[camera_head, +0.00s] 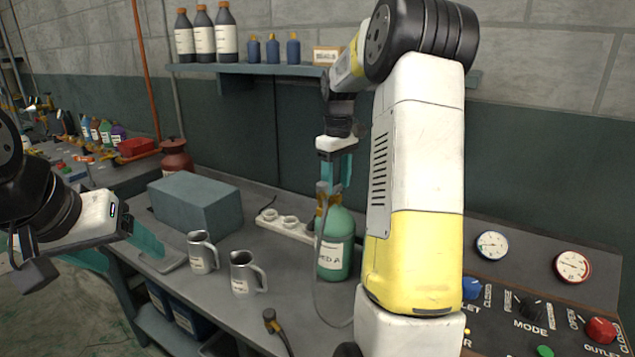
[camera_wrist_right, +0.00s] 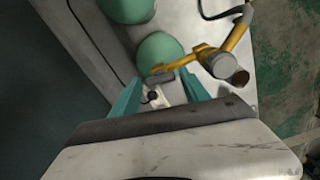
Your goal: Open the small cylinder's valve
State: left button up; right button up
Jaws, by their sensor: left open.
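The small green cylinder (camera_head: 336,262) stands upright on the bench, with a white label and a brass valve (camera_head: 322,198) on top. In the right wrist view its green top (camera_wrist_right: 160,50) lies just beyond my fingers, beside brass fittings (camera_wrist_right: 236,40). My right gripper (camera_head: 336,172) points down over the valve with its teal fingers apart. In the right wrist view a small dark-and-white part (camera_wrist_right: 153,97) sits between the fingers; I cannot tell if they touch it. My left gripper (camera_head: 140,248) is open and empty at the bench's left edge.
Two metal mugs (camera_head: 243,274) and a grey box (camera_head: 195,203) stand left of the cylinder. A hose fitting (camera_head: 271,322) lies at the front. A gauge panel (camera_head: 510,268) is at the right. My right arm hides part of the bench.

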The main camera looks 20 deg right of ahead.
aim_at(336, 186)
jog(key=shift+o, duration=0.5)
jog(key=shift+r, duration=3.9)
jog(key=s+a+r+m+t, duration=0.1)
jog(key=s+a+t, duration=0.1)
jog(key=s+a, duration=0.3)
jog(key=s+a+r+m+t+y, duration=0.1)
jog(key=s+a, duration=0.5)
jog(key=s, duration=0.8)
jog(key=shift+s+a+r+m+t, duration=0.3)
jog(key=shift+m+t, duration=0.4)
jog(key=shift+t, duration=0.2)
jog(key=shift+m+t+y, duration=0.6)
jog(key=shift+m+t, duration=0.1)
jog(key=shift+m, duration=0.1)
jog(key=s+a+f, duration=0.1)
jog(key=s, duration=0.1)
jog(key=s+f, duration=0.1)
jog(key=s, duration=0.1)
jog(key=s+a+f, duration=0.1)
jog(key=s+f, duration=0.1)
jog(key=shift+s+a, duration=0.2)
jog(key=shift+a, duration=0.15)
jog(key=shift+c, duration=0.2)
